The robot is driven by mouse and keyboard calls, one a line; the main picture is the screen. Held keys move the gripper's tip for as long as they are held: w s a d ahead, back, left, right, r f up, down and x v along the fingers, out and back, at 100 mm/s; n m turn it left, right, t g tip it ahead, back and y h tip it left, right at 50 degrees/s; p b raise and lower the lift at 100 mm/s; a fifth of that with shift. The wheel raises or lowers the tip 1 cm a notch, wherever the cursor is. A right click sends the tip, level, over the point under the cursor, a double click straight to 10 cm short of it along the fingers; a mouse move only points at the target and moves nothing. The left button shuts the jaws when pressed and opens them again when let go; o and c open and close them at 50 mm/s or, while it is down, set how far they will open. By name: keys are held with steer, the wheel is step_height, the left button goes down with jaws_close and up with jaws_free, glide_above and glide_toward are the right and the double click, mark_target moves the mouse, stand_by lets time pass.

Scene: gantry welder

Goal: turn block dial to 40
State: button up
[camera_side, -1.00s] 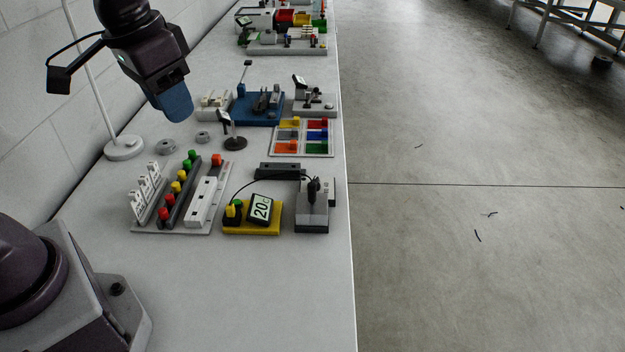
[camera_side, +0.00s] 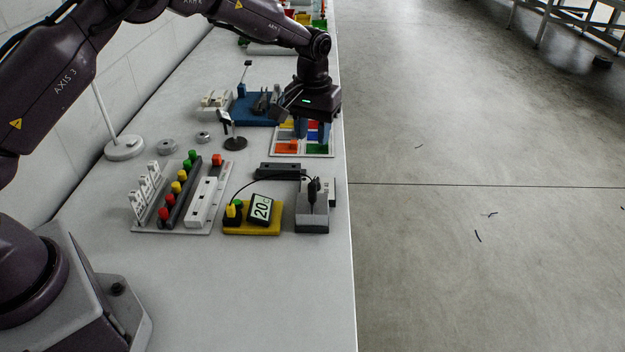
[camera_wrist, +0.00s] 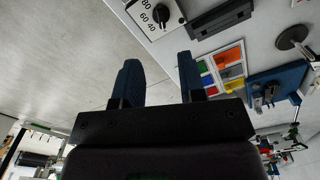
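The block dial (camera_wrist: 158,18) shows at the top of the wrist view as a white face with the numbers 80, 60 and 40 and a round black knob (camera_wrist: 182,16). A small pale mark is on the knob, but its exact setting is too small to read.
A dark bar (camera_side: 280,171) lies between the coloured tray (camera_side: 287,153) and a yellow base with a display reading 20 (camera_side: 261,207). A thin cable arches there. A board with coloured buttons (camera_side: 178,190) stands left. The front table top is clear; its edge is close at right.

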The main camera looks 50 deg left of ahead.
step_height(320, 180, down, 13)
steer(key=shift+r, duration=0.15)
stand_by(0.4)
steer(key=c, duration=0.6)
